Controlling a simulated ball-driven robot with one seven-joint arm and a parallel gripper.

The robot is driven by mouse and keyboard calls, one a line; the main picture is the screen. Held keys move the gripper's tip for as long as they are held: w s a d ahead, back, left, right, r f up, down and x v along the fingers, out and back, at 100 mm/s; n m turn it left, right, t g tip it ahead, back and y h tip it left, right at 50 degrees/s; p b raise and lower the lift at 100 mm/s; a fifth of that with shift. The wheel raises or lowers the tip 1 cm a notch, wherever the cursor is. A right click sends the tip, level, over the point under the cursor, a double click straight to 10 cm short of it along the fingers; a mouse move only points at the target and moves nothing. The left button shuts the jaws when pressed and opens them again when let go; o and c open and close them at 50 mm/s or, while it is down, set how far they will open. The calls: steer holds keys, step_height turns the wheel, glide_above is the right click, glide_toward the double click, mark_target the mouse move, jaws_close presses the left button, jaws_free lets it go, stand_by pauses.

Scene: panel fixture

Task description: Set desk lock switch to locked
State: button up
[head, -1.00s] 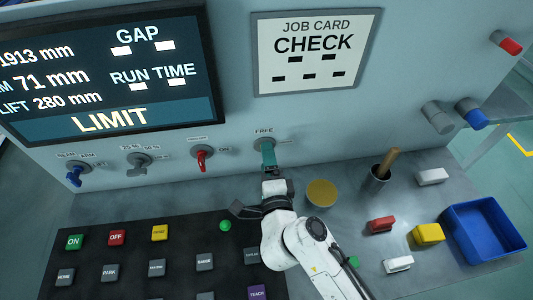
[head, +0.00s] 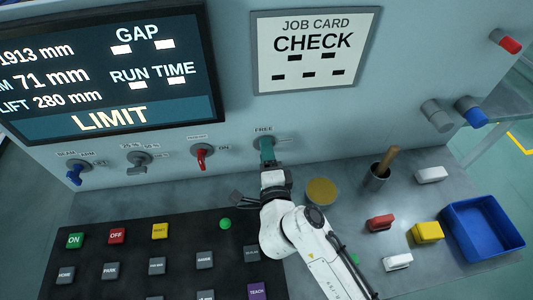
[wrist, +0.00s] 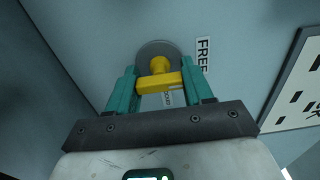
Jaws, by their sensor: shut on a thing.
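The lock switch is a yellow knob with a crossbar handle (wrist: 160,80) on a round grey base, shown in the wrist view. The teal fingers of my gripper (wrist: 158,88) are on both sides of the crossbar, shut on its ends. A "FREE" label (wrist: 203,54) is right of the base; a second small label (wrist: 168,99) is partly hidden behind the handle. In the head view, my gripper (head: 267,152) reaches the panel under the "FREE" label (head: 264,129) and hides the yellow handle; the grey base (head: 263,140) shows just above the fingers.
A red switch (head: 202,156) is on the panel to the left. Below are the button console (head: 130,280) and a round yellow-topped thing (head: 321,192) close to my wrist. A cup with a wooden handle (head: 376,178), small blocks and a blue tray (head: 457,222) are to the right.

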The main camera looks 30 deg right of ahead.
steer(key=shift+c, duration=0.8)
steer(key=m+p, duration=0.2)
steer(key=m, duration=0.1)
steer(key=shift+r, duration=0.1)
steer(key=m+p, duration=0.1)
steer(key=m, duration=0.4)
steer(key=shift+m+p, duration=0.3)
steer(key=m, duration=0.4)
steer(key=shift+f, duration=0.2)
steer(key=m, duration=0.5)
steer(key=shift+b, duration=0.3)
steer(key=shift+m, duration=0.3)
